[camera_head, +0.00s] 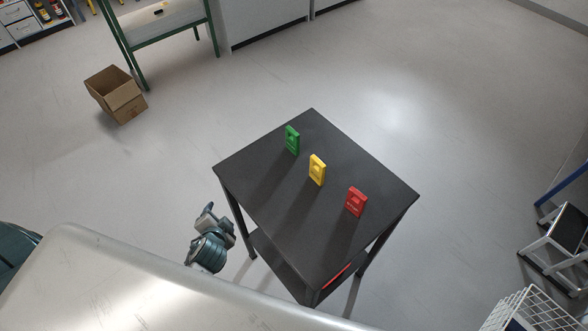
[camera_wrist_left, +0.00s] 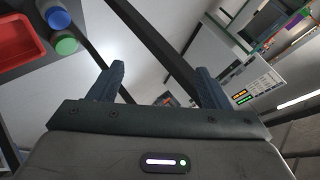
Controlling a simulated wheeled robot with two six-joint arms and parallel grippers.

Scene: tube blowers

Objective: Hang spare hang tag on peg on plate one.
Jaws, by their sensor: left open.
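Three small upright plates stand in a diagonal row on a black table (camera_head: 255,185): a green plate (camera_head: 292,140), a yellow plate (camera_head: 317,170) and a red plate (camera_head: 356,202). Small raised shapes show on their faces, too small to tell as peg or tag. I cannot make out which is plate one, nor a separate spare hang tag. My left gripper (camera_head: 206,212) is beside the table's left edge, apart from the plates. In the left wrist view its two fingers (camera_wrist_left: 158,78) are spread with nothing between them. My right gripper is out of view.
A red tray (camera_wrist_left: 20,45) lies beside blue (camera_wrist_left: 55,15) and green (camera_wrist_left: 66,43) round-ended items in the left wrist view. The table has a lower shelf (camera_head: 275,255).

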